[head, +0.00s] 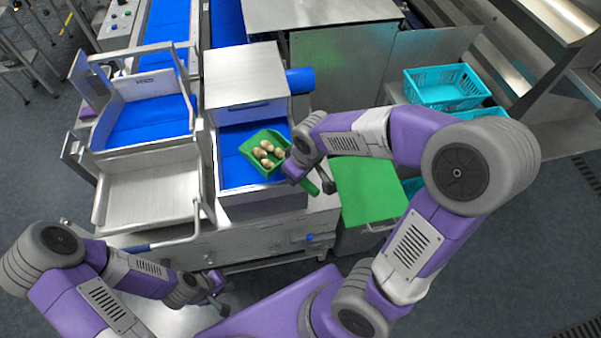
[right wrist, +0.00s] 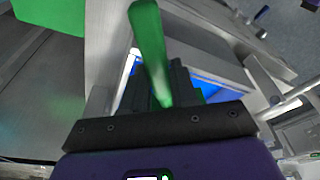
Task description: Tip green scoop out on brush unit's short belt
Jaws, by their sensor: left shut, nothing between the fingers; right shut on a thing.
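The green scoop (head: 248,143) is held over the short blue belt (head: 234,172) of the brush unit (head: 245,82). Several tan dates (head: 268,154) lie in it, and it looks roughly level. My right gripper (head: 297,172) is shut on the scoop's green handle, which also shows in the right wrist view (right wrist: 150,45). The scoop's bowl is mostly hidden in that view. My left gripper (head: 217,291) is shut and empty, low in front of the machine, away from the scoop.
A steel tray (head: 150,192) and another blue belt (head: 150,122) lie left of the brush unit. A green-topped surface (head: 366,190) is to the right. Turquoise crates (head: 443,102) stand at the back right.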

